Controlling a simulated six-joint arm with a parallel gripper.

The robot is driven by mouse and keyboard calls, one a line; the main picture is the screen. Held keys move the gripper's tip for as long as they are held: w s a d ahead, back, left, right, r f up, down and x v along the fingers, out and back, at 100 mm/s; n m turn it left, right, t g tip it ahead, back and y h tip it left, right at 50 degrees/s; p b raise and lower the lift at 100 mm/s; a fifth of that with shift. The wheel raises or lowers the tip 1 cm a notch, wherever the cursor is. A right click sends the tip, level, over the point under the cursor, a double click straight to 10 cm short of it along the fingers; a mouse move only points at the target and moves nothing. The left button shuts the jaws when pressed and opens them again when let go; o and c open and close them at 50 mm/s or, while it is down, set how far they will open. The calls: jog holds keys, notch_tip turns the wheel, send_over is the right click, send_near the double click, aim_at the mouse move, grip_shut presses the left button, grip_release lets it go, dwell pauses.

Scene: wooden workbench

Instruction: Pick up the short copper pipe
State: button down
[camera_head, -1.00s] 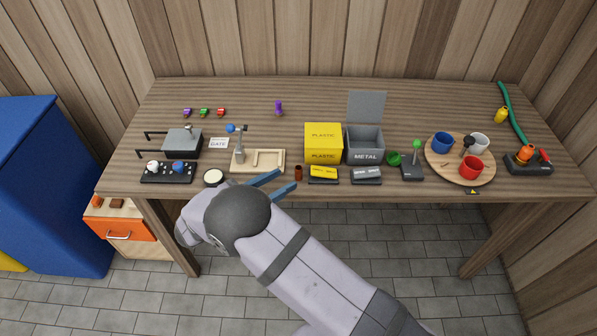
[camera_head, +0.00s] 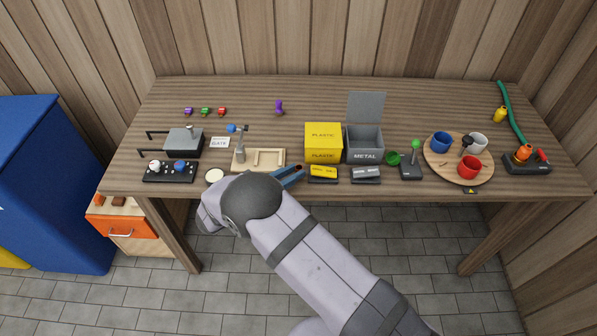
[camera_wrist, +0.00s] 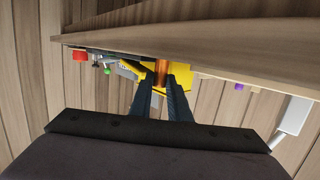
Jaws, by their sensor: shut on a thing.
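The short copper pipe (camera_wrist: 161,68) stands between my fingertips in the wrist view, in front of a yellow surface. My gripper (camera_wrist: 164,80) is shut on it. In the head view my blue gripper fingers (camera_head: 296,171) reach over the front edge of the bench, just left of the yellow and black block. There the fingers mostly hide the pipe. I cannot tell whether the pipe still touches the bench top.
The yellow plastic bin (camera_head: 322,137) and the open grey metal bin (camera_head: 364,146) stand behind and to the right. A wooden tray (camera_head: 280,160) with a lever is behind my gripper. A yellow-topped block (camera_head: 323,173) is close on the right.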

notch_tip(320, 180, up, 10)
jog(key=shift+b, duration=0.45)
dwell(0.3)
